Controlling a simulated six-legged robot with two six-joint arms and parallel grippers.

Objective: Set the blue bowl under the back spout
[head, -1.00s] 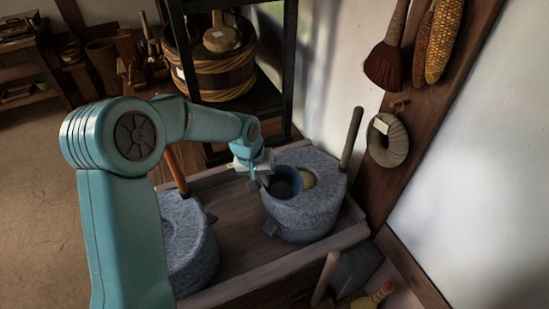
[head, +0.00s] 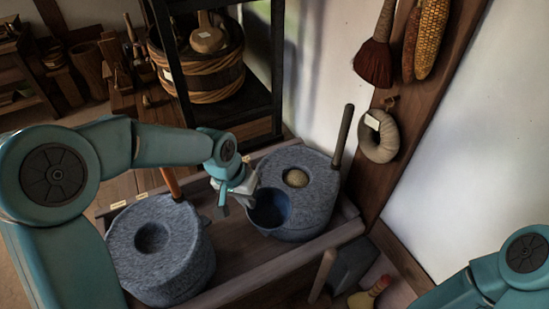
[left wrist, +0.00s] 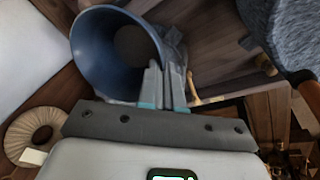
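The blue bowl (head: 270,208) is in front of the left side of the back stone quern (head: 315,185), tilted with its opening toward the camera. It also shows large in the left wrist view (left wrist: 88,48). My left gripper (head: 246,194) is shut on its rim; the two fingers (left wrist: 164,88) pinch the bowl wall. The bowl hides the back quern's spout, and I cannot tell whether it touches the tray (head: 245,258). The nearer quern (head: 180,262) has a small spout (head: 207,221) on its right side. My right gripper is out of view.
An upright dark handle (head: 342,136) stands on the back quern and an orange one (head: 171,183) on the nearer quern. A black shelf frame (head: 263,104) with a wooden tub (head: 215,78) stands behind. Tray floor between the querns is clear.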

